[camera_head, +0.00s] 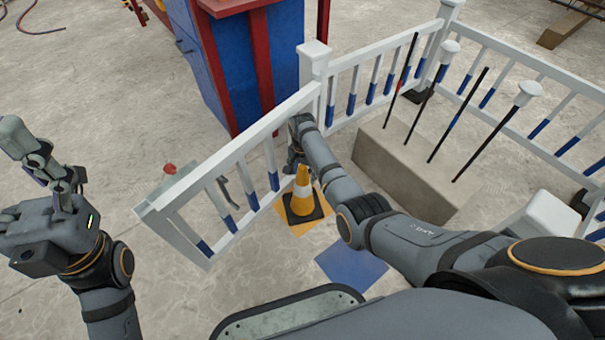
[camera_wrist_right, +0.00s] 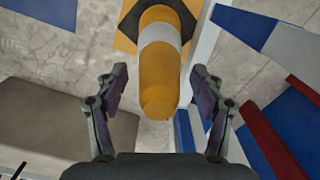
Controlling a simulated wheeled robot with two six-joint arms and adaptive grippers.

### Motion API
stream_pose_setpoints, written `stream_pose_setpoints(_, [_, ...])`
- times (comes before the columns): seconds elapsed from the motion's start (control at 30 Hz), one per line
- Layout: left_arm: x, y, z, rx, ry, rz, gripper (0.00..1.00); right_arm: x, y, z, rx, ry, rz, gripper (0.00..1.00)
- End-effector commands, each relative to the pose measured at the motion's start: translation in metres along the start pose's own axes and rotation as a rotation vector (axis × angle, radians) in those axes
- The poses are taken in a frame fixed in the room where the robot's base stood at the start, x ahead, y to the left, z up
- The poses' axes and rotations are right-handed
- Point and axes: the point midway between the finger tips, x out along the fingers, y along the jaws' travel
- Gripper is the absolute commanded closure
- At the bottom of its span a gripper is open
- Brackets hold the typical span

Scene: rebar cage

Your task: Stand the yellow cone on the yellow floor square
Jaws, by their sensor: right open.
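The yellow cone (camera_head: 302,190), with a white band and a black base, stands upright on the yellow floor square (camera_head: 319,226). The square's edges show around the base. In the right wrist view the cone (camera_wrist_right: 160,75) points its tip at the camera, and a corner of the square (camera_wrist_right: 123,43) shows beside its base. My right gripper (camera_wrist_right: 159,82) is open, its fingers on either side of the cone with gaps to both. In the head view my right gripper (camera_head: 296,152) is just above the cone, partly hidden by the arm. My left gripper (camera_head: 35,155) is raised at the far left, away from the cone.
A white railing (camera_head: 240,150) with blue-banded posts runs close beside the cone. A blue floor square (camera_head: 350,267) lies nearer me. A concrete block (camera_head: 400,178) with upright dark bars stands to the right. A blue and red structure (camera_head: 235,65) stands behind the railing.

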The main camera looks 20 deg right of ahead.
Motion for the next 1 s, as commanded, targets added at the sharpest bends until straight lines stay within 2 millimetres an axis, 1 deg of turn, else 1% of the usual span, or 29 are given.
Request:
stream_pose_setpoints(0.03, [0.015, -0.002, -0.001, -0.003, 0.001, -0.003, 0.30, -0.020, -0.001, 0.000, 0.000, 0.002, -0.002, 0.31])
stream_pose_setpoints(0.2, [0.044, -0.009, -0.006, -0.019, 0.011, -0.016, 0.30, -0.064, -0.001, 0.000, 0.000, 0.001, -0.002, 0.31])
stream_pose_setpoints(0.3, [0.055, -0.010, -0.008, -0.027, 0.013, -0.015, 0.30, -0.085, -0.001, 0.000, 0.000, 0.001, -0.001, 0.31])
stream_pose_setpoints(0.4, [0.062, -0.011, -0.008, -0.035, 0.011, -0.015, 0.30, -0.100, -0.001, 0.000, 0.000, 0.001, -0.001, 0.31])
stream_pose_setpoints(0.5, [0.065, -0.011, -0.009, -0.042, 0.009, -0.010, 0.30, -0.108, 0.000, 0.000, 0.000, 0.001, -0.001, 0.31])
stream_pose_setpoints(0.57, [0.065, -0.011, -0.008, -0.045, 0.007, -0.006, 0.30, -0.111, 0.000, 0.000, -0.001, 0.001, -0.001, 0.31])
stream_pose_setpoints(1.0, [0.062, -0.010, -0.007, -0.045, -0.001, -0.006, 0.30, -0.111, 0.000, 0.000, 0.000, 0.000, 0.000, 0.31])
